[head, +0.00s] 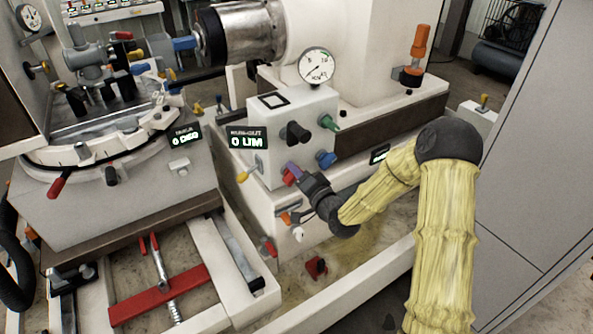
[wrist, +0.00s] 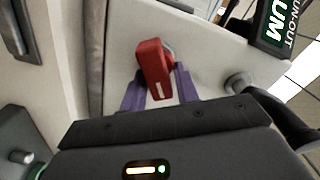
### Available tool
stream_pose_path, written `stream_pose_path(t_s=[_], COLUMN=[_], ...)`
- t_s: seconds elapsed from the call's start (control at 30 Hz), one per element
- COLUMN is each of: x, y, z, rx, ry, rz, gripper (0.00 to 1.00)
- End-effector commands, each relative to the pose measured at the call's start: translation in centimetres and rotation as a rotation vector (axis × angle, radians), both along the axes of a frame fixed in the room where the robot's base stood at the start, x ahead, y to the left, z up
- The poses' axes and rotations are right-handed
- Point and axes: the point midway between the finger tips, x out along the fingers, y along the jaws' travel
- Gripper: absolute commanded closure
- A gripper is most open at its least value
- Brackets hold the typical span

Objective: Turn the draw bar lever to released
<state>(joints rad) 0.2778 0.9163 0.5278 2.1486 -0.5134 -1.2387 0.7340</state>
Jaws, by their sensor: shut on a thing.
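A short red lever (wrist: 153,70) sticks out from the pale front face of the machine block in the wrist view. A grey pivot shows behind its upper end. My gripper (wrist: 160,86) has one purple finger on each side of the red lever and is shut on it. In the head view my gripper (head: 291,171) is at the lower front of the white block (head: 262,140), and the red lever (head: 288,178) shows as a small patch by the fingers. No label for the lever is readable, so its marked position cannot be told.
A black knob (head: 297,132), a blue knob (head: 325,159) and a green knob (head: 328,122) stand on the same block close to my gripper. A yellow-tipped lever (head: 244,175) is to the left, below the run-out display (head: 247,137). A dial gauge (head: 316,66) stands on top.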

Motion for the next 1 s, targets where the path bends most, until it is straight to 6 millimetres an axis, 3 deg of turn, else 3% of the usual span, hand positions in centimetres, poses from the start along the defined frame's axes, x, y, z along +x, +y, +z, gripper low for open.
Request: stream_pose_path(t_s=[0.5,1.0], x=[-0.08,-0.11], y=[-0.17,-0.1], z=[-0.9,-1.17], rx=[0.362,0.468], ry=[0.257,0.329], rz=[0.002,0.003], gripper=[0.92,0.92])
